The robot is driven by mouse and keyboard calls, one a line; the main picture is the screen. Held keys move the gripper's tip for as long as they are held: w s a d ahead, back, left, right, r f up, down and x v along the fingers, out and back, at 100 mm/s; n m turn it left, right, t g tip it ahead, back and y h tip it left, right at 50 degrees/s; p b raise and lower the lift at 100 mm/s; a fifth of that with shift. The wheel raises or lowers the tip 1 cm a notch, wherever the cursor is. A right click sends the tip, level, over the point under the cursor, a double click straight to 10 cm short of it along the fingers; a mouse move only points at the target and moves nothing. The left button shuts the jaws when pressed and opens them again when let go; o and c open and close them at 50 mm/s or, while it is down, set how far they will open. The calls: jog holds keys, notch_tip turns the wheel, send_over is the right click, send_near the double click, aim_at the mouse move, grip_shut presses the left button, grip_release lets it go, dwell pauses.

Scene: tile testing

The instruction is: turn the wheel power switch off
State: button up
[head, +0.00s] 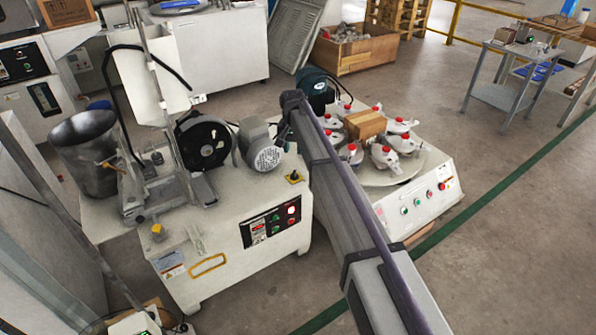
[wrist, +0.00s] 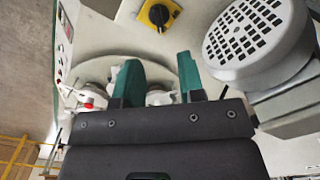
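A yellow rotary switch with a black knob sits on top of the white wheel machine, right of the grey motor, in the head view (head: 293,177). It also shows at the top of the wrist view (wrist: 155,14), beyond the fingertips; the knob's exact setting is hard to read. The machine's front panel (head: 270,222) has several red and green buttons and a lit switch. My gripper (wrist: 160,75) shows two green fingers spread apart with nothing held between them, apart from the switch. In the head view my arm hides most of the gripper.
The grey motor (head: 264,150) stands close to the rotary switch and fills the right of the wrist view (wrist: 255,35). A round turntable (head: 400,178) with several white, red-tipped clamps lies beyond my arm. The black grinding wheel (head: 204,142) stands left of the motor.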

aim_at(294, 172)
notch_tip(294, 172, down, 11)
jog(key=b, duration=1)
jog(key=shift+d+r, duration=0.1)
jog(key=shift+r, duration=0.1)
jog(key=shift+r, duration=0.1)
jog(key=shift+c, duration=0.3)
grip_shut()
